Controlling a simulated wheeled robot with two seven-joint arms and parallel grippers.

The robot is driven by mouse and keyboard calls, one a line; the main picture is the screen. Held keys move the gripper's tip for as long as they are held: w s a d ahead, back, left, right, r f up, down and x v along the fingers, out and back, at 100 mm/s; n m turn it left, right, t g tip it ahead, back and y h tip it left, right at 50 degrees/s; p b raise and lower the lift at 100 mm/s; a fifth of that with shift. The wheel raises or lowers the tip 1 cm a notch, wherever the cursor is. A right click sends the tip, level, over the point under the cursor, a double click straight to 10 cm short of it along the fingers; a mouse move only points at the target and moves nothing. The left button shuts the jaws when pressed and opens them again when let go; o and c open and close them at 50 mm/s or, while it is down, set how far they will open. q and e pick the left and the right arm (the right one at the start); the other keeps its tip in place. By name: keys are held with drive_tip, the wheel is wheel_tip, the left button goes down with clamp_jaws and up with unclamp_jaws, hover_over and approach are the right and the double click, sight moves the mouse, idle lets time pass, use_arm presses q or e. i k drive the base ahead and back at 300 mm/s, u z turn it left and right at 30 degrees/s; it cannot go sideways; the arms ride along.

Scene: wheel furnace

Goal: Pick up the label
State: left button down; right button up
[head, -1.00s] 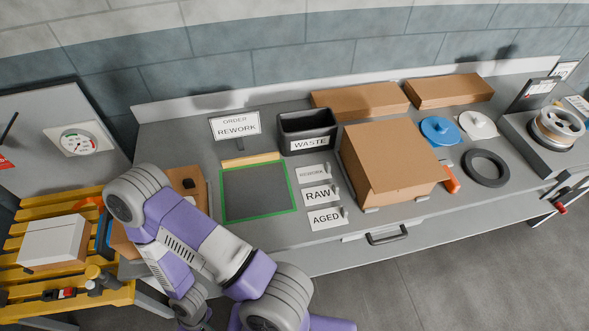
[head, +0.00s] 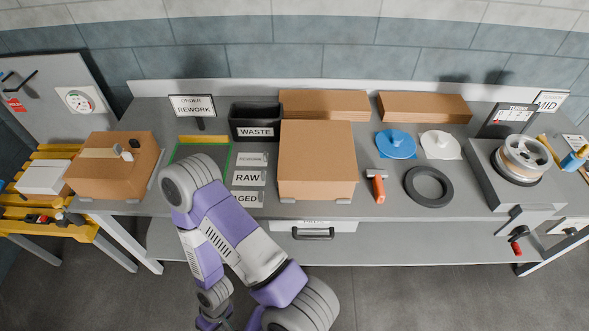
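Several white labels lie in a column on the grey bench, left of the middle. The top one (head: 250,160) has small print that seems to read REWORK. Below it is the RAW label (head: 248,178). The lowest, the AGED label (head: 246,199), is partly hidden behind my arm. A separate ORDER REWORK sign (head: 192,106) stands upright at the back. One of my arms rises from the bottom edge and bends back down in front of the bench. Neither gripper shows clearly in the head view, and no label is seen held.
A black WASTE bin (head: 256,121) stands behind the labels. A large cardboard box (head: 317,160) stands just right of them. A green-edged dark mat (head: 230,162) is partly hidden by my arm. A hammer (head: 376,186) and a black ring (head: 429,187) lie farther right.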

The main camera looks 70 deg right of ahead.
sight(244, 160)
drive_tip(key=k, duration=0.2)
drive_tip(key=z, duration=1)
